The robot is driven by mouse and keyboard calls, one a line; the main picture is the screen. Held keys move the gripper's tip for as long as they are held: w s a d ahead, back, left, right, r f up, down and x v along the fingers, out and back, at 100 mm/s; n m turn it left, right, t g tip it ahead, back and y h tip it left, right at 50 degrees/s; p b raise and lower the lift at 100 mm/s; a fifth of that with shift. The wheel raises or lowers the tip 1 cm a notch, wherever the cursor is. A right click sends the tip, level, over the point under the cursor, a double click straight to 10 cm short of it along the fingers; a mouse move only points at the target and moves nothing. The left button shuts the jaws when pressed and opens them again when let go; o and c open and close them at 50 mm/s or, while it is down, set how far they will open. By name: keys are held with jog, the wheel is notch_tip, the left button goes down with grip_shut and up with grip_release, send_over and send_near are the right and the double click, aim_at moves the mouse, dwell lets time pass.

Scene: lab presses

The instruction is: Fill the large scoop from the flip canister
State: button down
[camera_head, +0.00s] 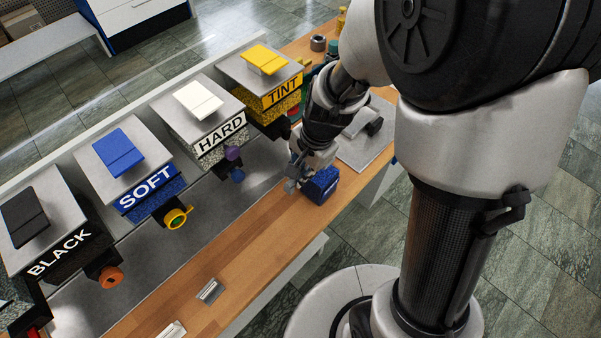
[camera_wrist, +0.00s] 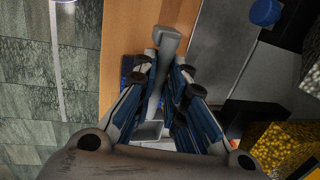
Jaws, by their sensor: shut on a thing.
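My gripper (camera_head: 305,165) is low over the wooden counter, below the HARD and TINT bins. In the wrist view its fingers (camera_wrist: 165,85) are shut on a grey handle-like piece (camera_wrist: 170,42). I cannot tell whether this is the large scoop, as the fingers hide most of it. A dark blue box (camera_head: 322,184) with white lettering is right beside the fingertips in the head view. Part of it shows left of the fingers in the wrist view (camera_wrist: 127,66). I cannot tell which thing is the flip canister.
Bins labelled BLACK (camera_head: 58,256), SOFT (camera_head: 147,193), HARD (camera_head: 221,138) and TINT (camera_head: 281,93) stand in a row, with coloured fittings in front. A grey tray (camera_head: 352,155) lies behind my gripper. Small metal pieces (camera_head: 210,291) lie on the counter's near end. The counter between is clear.

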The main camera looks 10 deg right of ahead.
jog(key=shift+w+d+f+g+y+b, duration=0.2)
jog(key=shift+f+g+y+b, duration=0.2)
jog(key=shift+y, duration=0.2)
jog(key=shift+w+d+f+g+y+b, duration=0.15)
jog(key=shift+d+f+g+y+b, duration=0.1)
jog(key=shift+g+y+b, duration=0.3)
jog(key=shift+w+d+f+g+y, duration=0.15)
jog(key=shift+f+g+y, duration=0.1)
jog(key=shift+f+y, duration=0.25)
jog(key=shift+f+b, duration=0.9)
jog(key=shift+f, duration=0.1)
jog(key=shift+a, duration=0.2)
jog(key=shift+w+a, duration=0.2)
jog(key=shift+w, duration=0.1)
jog(key=shift+s+d, duration=0.1)
jog(key=shift+s, duration=0.05)
jog(key=shift+s+d, duration=0.45)
jog(key=shift+s, duration=0.1)
